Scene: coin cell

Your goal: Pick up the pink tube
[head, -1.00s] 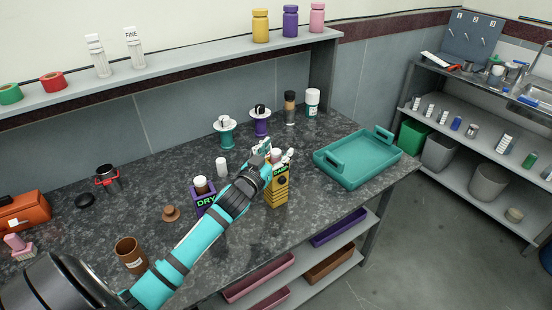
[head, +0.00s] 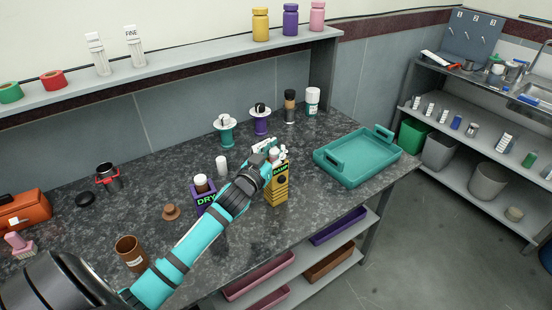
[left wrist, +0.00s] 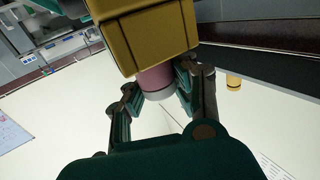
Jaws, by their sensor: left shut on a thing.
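The pink tube (left wrist: 156,80) shows in the left wrist view, with a pale grey end toward my palm. Its other end goes into the yellow holder (left wrist: 150,35), which hides the rest of it. In the head view the yellow holder (head: 277,190) stands upright on the dark counter, with a dark label near its top. My left gripper (head: 270,153) is over this holder, its fingers shut on the tube's top from both sides. The fingers also show in the left wrist view (left wrist: 160,88). My right gripper is not in view.
A purple holder marked DRY (head: 205,197) stands left of the yellow one, under my forearm. A teal tray (head: 345,177) lies to the right. A white cylinder (head: 222,165), spools (head: 226,138) and bottles (head: 312,100) stand behind. Wall shelf (head: 200,65) above.

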